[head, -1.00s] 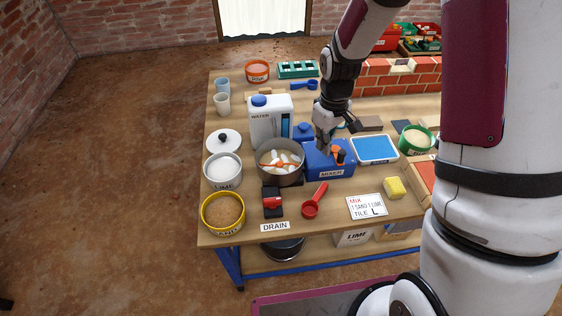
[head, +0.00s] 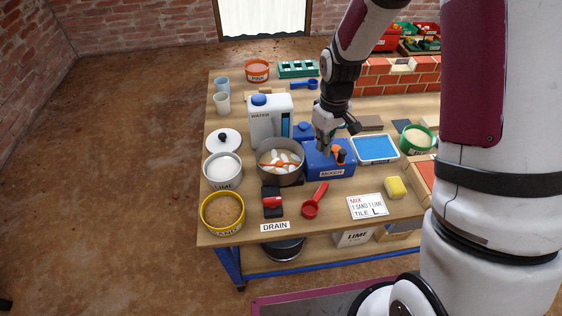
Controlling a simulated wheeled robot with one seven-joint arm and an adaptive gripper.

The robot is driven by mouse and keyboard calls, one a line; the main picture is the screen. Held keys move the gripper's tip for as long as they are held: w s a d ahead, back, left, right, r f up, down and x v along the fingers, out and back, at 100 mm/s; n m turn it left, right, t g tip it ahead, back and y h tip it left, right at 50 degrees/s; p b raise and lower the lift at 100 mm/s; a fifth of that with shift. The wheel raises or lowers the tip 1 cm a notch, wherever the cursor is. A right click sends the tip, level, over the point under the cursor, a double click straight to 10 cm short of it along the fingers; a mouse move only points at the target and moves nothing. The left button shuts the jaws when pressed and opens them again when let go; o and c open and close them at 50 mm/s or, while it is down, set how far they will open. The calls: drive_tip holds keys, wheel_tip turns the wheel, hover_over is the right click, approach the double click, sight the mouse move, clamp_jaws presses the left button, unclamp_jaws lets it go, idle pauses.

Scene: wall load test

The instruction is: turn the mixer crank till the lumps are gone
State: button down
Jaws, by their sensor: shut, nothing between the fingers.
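The blue mixer (head: 330,163) stands mid-table, with an orange and black crank (head: 340,154) on its top. The grey mixing bowl (head: 281,177) sits against its left side. Inside the bowl, several pale lumps (head: 286,157) lie in a tan mix around an orange paddle (head: 276,164). My gripper (head: 323,147) points down over the top of the mixer, just left of the crank's dark knob. It is shut with nothing in it. Whether its tips touch the crank is too small to tell.
A white water jug (head: 270,121) stands behind the bowl. A blue tray (head: 375,149) lies right of the mixer. A red scoop (head: 315,201), a red and black switch (head: 272,202) and a mix card (head: 367,206) lie in front. Tubs of lime (head: 222,167) and sand (head: 223,213) stand left.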

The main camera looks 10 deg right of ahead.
drive_tip(key=shift+f+b, duration=0.75)
drive_tip(key=shift+f, duration=0.45)
drive_tip(key=shift+r+p, duration=0.65)
drive_tip(key=shift+r, duration=0.2)
idle(0.6)
